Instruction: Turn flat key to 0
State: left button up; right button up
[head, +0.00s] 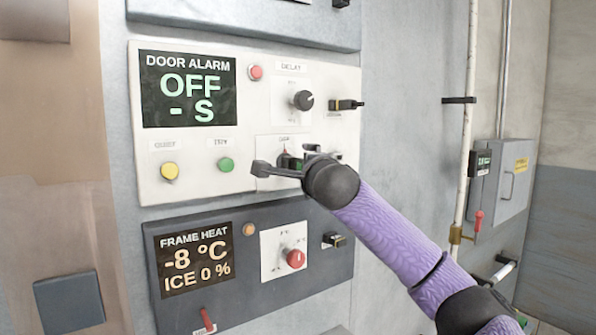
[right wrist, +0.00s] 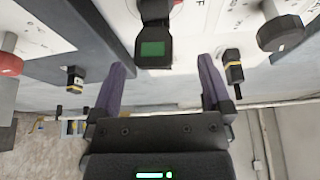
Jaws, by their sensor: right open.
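The right gripper (head: 288,160) is at the lower switch plate of the door alarm panel (head: 190,185), and it hides much of that plate. A black flat part with a green face, seemingly the flat key (right wrist: 153,52), juts from the panel in the right wrist view. My right gripper (right wrist: 161,66) is open, with one purple finger on each side of the key's outer end. Gaps show between the key and both fingers. The mark it points to is not readable. My left gripper is not in view.
A black delay knob (head: 303,100) and a black switch with a yellow ring (head: 346,104) are close above. Below is the frame heat panel (head: 250,215) with a red knob (head: 295,258). A white pipe (head: 467,130) and grey box (head: 508,180) stand to the right.

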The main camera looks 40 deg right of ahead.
jog(key=shift+s+b, duration=1.75)
jog(key=shift+s, duration=1.2)
